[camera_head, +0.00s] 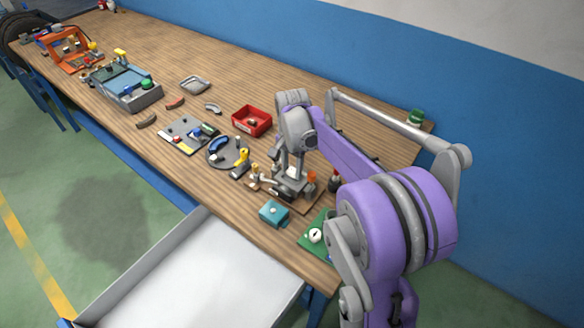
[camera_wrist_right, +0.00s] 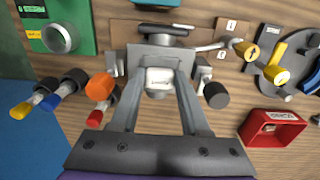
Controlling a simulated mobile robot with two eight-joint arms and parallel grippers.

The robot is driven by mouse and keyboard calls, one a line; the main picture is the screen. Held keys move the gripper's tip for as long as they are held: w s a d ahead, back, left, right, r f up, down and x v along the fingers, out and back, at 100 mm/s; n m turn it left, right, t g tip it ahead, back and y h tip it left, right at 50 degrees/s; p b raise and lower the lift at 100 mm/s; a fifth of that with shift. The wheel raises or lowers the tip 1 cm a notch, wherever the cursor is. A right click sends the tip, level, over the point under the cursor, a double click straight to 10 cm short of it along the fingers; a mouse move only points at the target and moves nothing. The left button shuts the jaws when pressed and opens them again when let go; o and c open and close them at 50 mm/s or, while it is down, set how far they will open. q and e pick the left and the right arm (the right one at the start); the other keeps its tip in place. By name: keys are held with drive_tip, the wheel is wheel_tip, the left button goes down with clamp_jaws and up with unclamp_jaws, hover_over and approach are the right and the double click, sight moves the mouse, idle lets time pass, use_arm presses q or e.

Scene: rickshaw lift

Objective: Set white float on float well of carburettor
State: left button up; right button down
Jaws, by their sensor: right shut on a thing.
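My right gripper (camera_head: 290,172) is over the carburettor stand near the front of the bench, fingers pointing down. In the right wrist view the two fingers (camera_wrist_right: 160,82) are closed on the small white float (camera_wrist_right: 159,77), which sits between their tips. The float also shows as a pale spot in the head view (camera_head: 292,172). The grey carburettor (camera_wrist_right: 163,53) is right at the fingertips, with a dark round part on top in the picture. The float well is mostly hidden by the float and fingers, so I cannot tell whether the float touches it. My left gripper is not in view.
A red tray (camera_head: 252,120) stands behind the carburettor. A teal block (camera_head: 273,212) and a green board with a gauge (camera_head: 315,236) lie close in front. Coloured-handled tools (camera_wrist_right: 47,97) stand beside my fingers. A dark round plate (camera_head: 227,152) lies to the left.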

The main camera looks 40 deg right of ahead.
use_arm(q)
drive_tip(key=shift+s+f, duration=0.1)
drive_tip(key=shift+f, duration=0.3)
use_arm(e)
drive_tip(key=shift+f, duration=0.4)
idle(0.6)
drive_tip(key=shift+c, duration=1.5)
unclamp_jaws()
drive_tip(key=o, duration=0.3)
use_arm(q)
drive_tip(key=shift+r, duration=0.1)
use_arm(e)
drive_tip(key=shift+r, duration=0.15)
drive_tip(key=shift+r+p, duration=1.45)
drive_tip(key=shift+r, duration=2)
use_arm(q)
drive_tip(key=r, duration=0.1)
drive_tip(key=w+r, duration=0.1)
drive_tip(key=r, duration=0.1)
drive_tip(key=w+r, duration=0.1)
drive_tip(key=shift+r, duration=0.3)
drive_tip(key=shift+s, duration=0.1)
